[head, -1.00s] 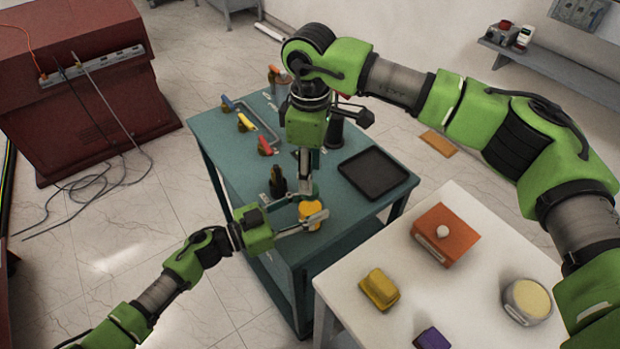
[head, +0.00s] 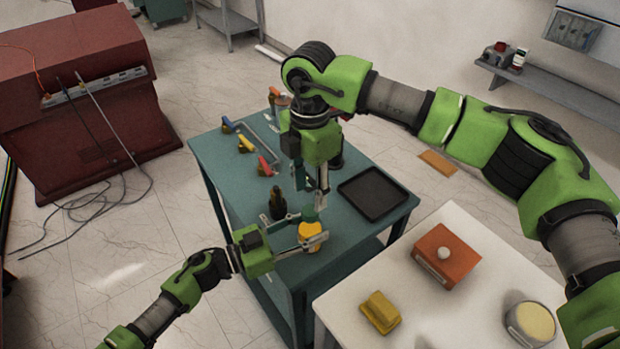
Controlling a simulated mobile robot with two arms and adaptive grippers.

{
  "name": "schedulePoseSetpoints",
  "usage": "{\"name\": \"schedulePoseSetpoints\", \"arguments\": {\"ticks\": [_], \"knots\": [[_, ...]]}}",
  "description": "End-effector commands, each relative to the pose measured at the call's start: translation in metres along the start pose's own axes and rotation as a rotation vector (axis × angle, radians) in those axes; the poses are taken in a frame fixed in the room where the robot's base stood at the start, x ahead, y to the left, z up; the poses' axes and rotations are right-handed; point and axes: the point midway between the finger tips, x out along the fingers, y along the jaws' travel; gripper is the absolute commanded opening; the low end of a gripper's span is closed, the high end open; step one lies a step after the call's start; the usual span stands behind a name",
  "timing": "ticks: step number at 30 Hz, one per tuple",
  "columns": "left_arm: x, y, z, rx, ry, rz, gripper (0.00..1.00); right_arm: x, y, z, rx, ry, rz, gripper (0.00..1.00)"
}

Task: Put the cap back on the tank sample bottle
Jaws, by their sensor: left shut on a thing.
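My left gripper (head: 309,238) is the lower one and is shut on the yellow sample bottle (head: 310,231), one finger at either side. The bottle looks upright, near the front edge of the teal cart. A small green cap (head: 309,213) sits at the bottle's top; whether it is fully seated cannot be seen. My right gripper (head: 311,195) points down from above, right over the cap. Its fingers look apart, with a gap between them, and the tips are close to the cap.
The teal cart (head: 222,170) carries a black tray (head: 372,193), a dark bottle (head: 277,203) and several coloured-handled valves (head: 246,144). A white table (head: 464,226) at the right holds an orange box (head: 446,256), a yellow block (head: 380,312) and a round container (head: 530,322).

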Motion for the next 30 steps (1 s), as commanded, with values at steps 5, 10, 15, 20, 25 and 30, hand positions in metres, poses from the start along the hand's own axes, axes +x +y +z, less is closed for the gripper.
{"name": "schedulePoseSetpoints", "arguments": {"ticks": [5,10,15,20,25,30], "knots": [[0.0,0.0,0.001,-0.001,-0.001,0.0,0.0,-0.003,0.0,0.0,-0.312,0.0,0.0,0.39],[0.0,0.0,0.001,-0.001,-0.001,0.0,0.0,-0.005,0.0,0.0,-0.614,0.0,0.0,0.39],[0.0,0.0,0.001,0.0,-0.001,0.0,0.0,-0.007,0.0,0.0,-0.917,0.0,0.0,0.39],[0.0,0.0,0.001,0.0,-0.001,0.0,0.0,-0.009,0.0,0.0,-1.202,0.0,0.0,0.39],[0.0,0.0,0.001,0.0,-0.001,-0.001,0.0,-0.011,0.0,0.0,-1.504,-0.001,0.0,0.39],[0.0,0.0,0.001,0.0,-0.001,-0.001,0.0,-0.014,0.0,0.0,-1.807,-0.001,-0.001,0.39]]}}
